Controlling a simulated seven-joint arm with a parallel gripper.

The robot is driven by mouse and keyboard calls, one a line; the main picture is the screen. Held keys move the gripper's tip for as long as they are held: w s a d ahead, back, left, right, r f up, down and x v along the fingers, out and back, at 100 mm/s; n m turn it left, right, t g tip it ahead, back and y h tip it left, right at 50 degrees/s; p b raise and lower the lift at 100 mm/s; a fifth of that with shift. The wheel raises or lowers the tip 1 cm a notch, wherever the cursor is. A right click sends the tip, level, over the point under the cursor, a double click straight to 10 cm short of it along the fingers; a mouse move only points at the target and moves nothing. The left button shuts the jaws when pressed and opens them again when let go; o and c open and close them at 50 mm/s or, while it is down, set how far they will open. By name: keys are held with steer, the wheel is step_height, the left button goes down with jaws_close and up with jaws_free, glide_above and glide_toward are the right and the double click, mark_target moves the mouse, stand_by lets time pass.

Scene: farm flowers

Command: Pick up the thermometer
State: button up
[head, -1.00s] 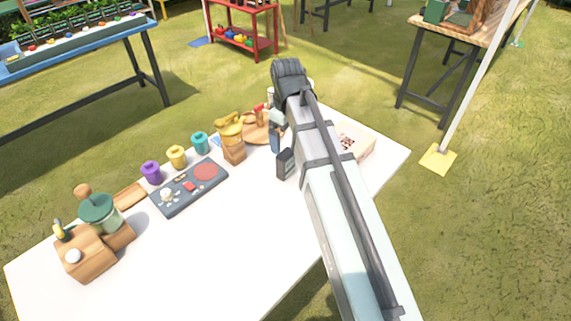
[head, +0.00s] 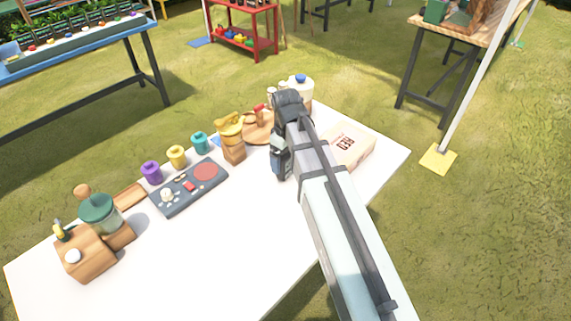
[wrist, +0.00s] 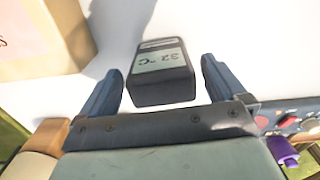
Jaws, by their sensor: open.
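The thermometer (wrist: 160,75) is a small dark grey block with a pale display reading "32 °C". It lies on the white table in the wrist view, between the two blue-grey fingers of my gripper (wrist: 160,64). The fingers are apart, with a white gap on each side of the thermometer, so neither appears to touch it. In the head view my gripper (head: 281,168) is low at the table's right part, and it hides most or all of the thermometer there.
A beige lettered box (head: 349,147) stands right of my gripper; it also shows in the wrist view (wrist: 40,40). A dark panel (head: 190,187), small colored jars (head: 176,157) and a yellow-topped wooden item (head: 232,140) stand to the left. The front table surface (head: 230,255) is clear.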

mark_target(286, 165)
steer(key=shift+f, duration=1.85)
steer(key=c, duration=1.1)
steer(key=shift+a+r, duration=0.1)
steer(key=shift+r, duration=0.05)
